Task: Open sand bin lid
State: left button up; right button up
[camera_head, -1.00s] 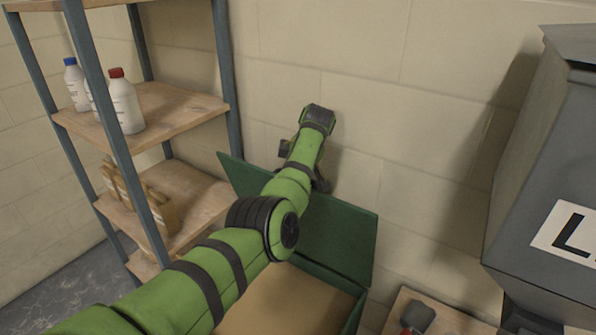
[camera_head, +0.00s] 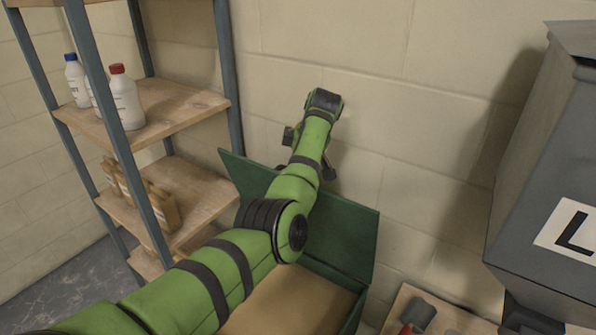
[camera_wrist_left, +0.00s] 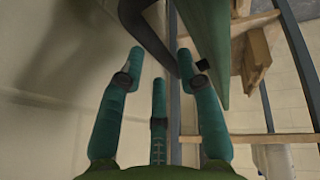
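The sand bin (camera_head: 352,311) is a green box with tan sand inside, low in the middle of the head view. Its green lid (camera_head: 345,236) stands raised, tilted up at the back near the wall; my left arm covers part of it. The lid seems to be the green panel (camera_wrist_left: 207,45) in the left wrist view. In the head view, the forearm mostly hides this gripper. My right gripper is out of view.
A shelf rack (camera_head: 190,100) with bottles (camera_head: 126,100) stands to the left. A grey hopper (camera_head: 555,170) with a white label is at the right. A wooden board (camera_head: 450,318) with tools lies below it. The block wall (camera_head: 430,100) is close behind the lid.

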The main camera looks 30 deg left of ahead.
pick_arm(q)
jog(key=v, duration=0.8)
jog(key=shift+d, duration=0.15)
